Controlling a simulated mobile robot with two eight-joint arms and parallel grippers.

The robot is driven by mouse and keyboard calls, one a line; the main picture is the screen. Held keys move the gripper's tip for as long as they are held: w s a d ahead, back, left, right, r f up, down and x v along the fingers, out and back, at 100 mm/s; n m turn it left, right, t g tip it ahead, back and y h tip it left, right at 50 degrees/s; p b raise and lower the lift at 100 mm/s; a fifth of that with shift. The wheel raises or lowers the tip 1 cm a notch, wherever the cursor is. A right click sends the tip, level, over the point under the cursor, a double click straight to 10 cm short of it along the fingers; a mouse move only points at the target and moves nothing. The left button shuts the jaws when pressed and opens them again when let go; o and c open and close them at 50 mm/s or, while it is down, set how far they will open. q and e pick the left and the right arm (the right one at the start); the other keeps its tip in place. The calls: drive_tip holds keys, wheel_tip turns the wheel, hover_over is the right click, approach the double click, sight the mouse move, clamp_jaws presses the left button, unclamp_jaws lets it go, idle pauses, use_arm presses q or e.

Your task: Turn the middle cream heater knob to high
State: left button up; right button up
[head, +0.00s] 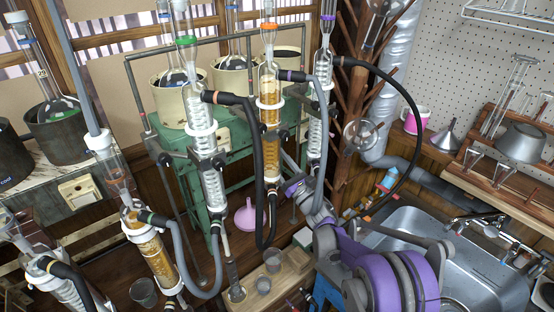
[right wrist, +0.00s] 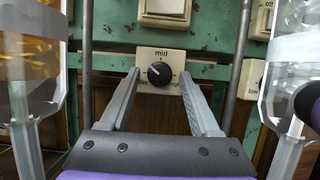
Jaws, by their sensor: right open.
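In the right wrist view, a black round knob (right wrist: 160,75) sits on a cream plate (right wrist: 147,54) marked low, mid and high. Its pale mark seems to point up and left, between low and mid. My right gripper (right wrist: 160,73) is open, with one grey finger on each side of the knob in the picture. I cannot tell whether the fingers touch it. In the head view, cream heaters (head: 232,78) stand on the green frame. The knob and the right fingertips are hidden there behind glassware. My left gripper is not in view.
Glass columns (head: 268,130) and hoses (head: 415,115) crowd around my right arm. In the right wrist view, glassware (right wrist: 28,90) stands close on both sides, and a cream switch (right wrist: 165,10) is above the knob. A metal sink (head: 480,265) is at right.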

clamp_jaws()
drive_tip(key=m+h, duration=0.1)
drive_tip(key=m, duration=0.2)
drive_tip(key=m+t+h, duration=0.1)
drive_tip(key=m+h, duration=0.1)
drive_tip(key=m, duration=0.1)
drive_tip(key=shift+s+a+t+b, duration=0.15)
drive_tip(key=shift+t+b, duration=0.15)
drive_tip(key=shift+b, duration=0.05)
unclamp_jaws()
drive_tip(key=b+v, duration=0.2)
drive_tip(key=v, duration=0.8)
drive_tip(key=shift+s+d, duration=0.2)
drive_tip(key=shift+s, duration=0.15)
drive_tip(key=shift+f, duration=0.1)
